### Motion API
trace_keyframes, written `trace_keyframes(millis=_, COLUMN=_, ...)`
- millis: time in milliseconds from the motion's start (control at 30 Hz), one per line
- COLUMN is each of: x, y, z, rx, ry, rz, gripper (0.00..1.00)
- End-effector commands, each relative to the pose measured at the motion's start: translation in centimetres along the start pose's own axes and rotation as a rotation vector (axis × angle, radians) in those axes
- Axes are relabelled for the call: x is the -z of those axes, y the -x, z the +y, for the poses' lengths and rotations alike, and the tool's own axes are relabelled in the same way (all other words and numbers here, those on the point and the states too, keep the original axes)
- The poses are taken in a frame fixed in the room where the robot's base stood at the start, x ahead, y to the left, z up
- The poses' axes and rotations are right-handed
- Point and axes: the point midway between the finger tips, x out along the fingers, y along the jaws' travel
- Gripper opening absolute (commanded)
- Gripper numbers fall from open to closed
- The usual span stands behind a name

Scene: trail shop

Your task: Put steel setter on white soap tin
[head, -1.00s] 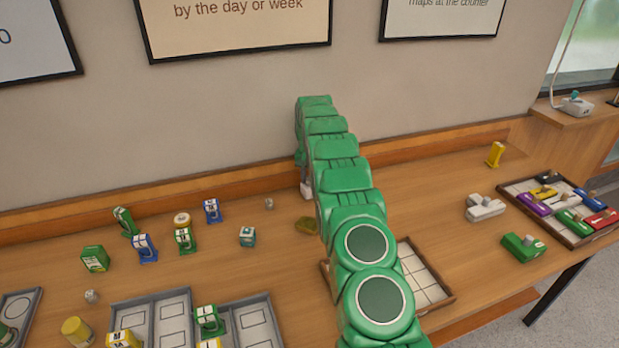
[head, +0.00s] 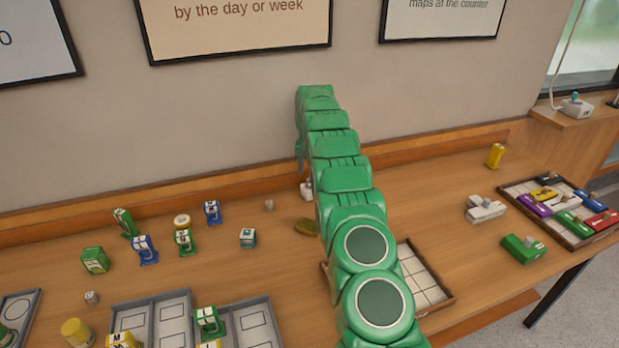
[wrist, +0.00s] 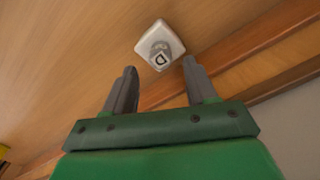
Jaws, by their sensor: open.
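A white square tin with rounded corners, which looks like the white soap tin (wrist: 172,33), lies on the wooden counter in the wrist view. A small steel-grey piece with a dark D-like mark, which looks like the steel setter (wrist: 158,54), sits on it. In the head view the white tin (head: 306,192) shows partly beside my arm, near the back of the counter. My gripper (wrist: 159,66) is open and empty. Its fingertips are on either side of the grey piece in the picture, apart from it.
A raised wooden ledge (head: 240,184) runs along the wall behind the tin. An olive item (head: 306,227) and a small grey item (head: 269,205) lie nearby. Several green and blue pieces stand at the left. A tiled tray (head: 425,275) lies right of my arm.

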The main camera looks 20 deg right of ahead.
Motion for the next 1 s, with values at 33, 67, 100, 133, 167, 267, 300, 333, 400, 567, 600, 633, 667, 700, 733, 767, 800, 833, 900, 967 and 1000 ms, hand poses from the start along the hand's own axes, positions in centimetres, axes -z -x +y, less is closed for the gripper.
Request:
trace_keyframes(millis=33, x=0.0, y=1.1, z=-0.1, rx=0.001, ry=0.000, rz=0.002, gripper=0.56)
trace_keyframes(millis=67, x=0.1, y=1.6, z=-0.1, rx=0.001, ry=0.000, rz=0.003, gripper=0.56)
trace_keyframes(millis=100, x=0.1, y=2.4, z=-0.1, rx=0.002, ry=0.001, rz=0.005, gripper=0.56)
trace_keyframes(millis=133, x=0.1, y=3.0, z=-0.1, rx=0.002, ry=0.001, rz=0.006, gripper=0.56)
trace_keyframes(millis=167, x=0.1, y=3.6, z=-0.1, rx=0.001, ry=0.001, rz=0.005, gripper=0.56)
trace_keyframes(millis=267, x=0.1, y=4.9, z=-0.1, rx=0.001, ry=0.001, rz=0.003, gripper=0.56)
trace_keyframes(millis=300, x=0.1, y=5.4, z=-0.1, rx=0.001, ry=0.001, rz=0.003, gripper=0.56)
trace_keyframes(millis=333, x=0.0, y=5.8, z=-0.1, rx=0.001, ry=0.001, rz=0.003, gripper=0.56)
trace_keyframes(millis=400, x=0.0, y=6.4, z=-0.1, rx=0.000, ry=0.001, rz=0.001, gripper=0.56)
trace_keyframes(millis=567, x=0.0, y=7.3, z=-0.1, rx=0.000, ry=0.001, rz=0.001, gripper=0.56)
trace_keyframes(millis=600, x=0.0, y=7.5, z=-0.1, rx=0.000, ry=0.001, rz=0.000, gripper=0.56)
trace_keyframes(millis=633, x=0.0, y=7.5, z=-0.1, rx=0.000, ry=0.001, rz=0.000, gripper=0.56)
trace_keyframes(millis=667, x=0.0, y=7.6, z=-0.1, rx=0.000, ry=0.001, rz=-0.001, gripper=0.56)
trace_keyframes(millis=700, x=0.0, y=7.7, z=-0.1, rx=0.000, ry=0.001, rz=-0.001, gripper=0.56)
trace_keyframes(millis=733, x=0.0, y=7.8, z=-0.1, rx=0.000, ry=0.001, rz=-0.002, gripper=0.56)
trace_keyframes(millis=767, x=0.0, y=7.8, z=-0.1, rx=0.000, ry=0.001, rz=-0.002, gripper=0.56)
trace_keyframes(millis=800, x=0.0, y=7.8, z=-0.1, rx=0.000, ry=0.001, rz=-0.002, gripper=0.56)
trace_keyframes(millis=833, x=-0.1, y=7.8, z=-0.1, rx=0.000, ry=0.001, rz=-0.002, gripper=0.56)
trace_keyframes(millis=900, x=-0.1, y=8.0, z=-0.1, rx=0.000, ry=0.002, rz=-0.002, gripper=0.56)
trace_keyframes(millis=967, x=-0.3, y=8.3, z=-0.1, rx=0.000, ry=0.004, rz=-0.002, gripper=0.56)
trace_keyframes(millis=1000, x=-0.5, y=8.7, z=-0.2, rx=0.000, ry=0.007, rz=-0.001, gripper=0.56)
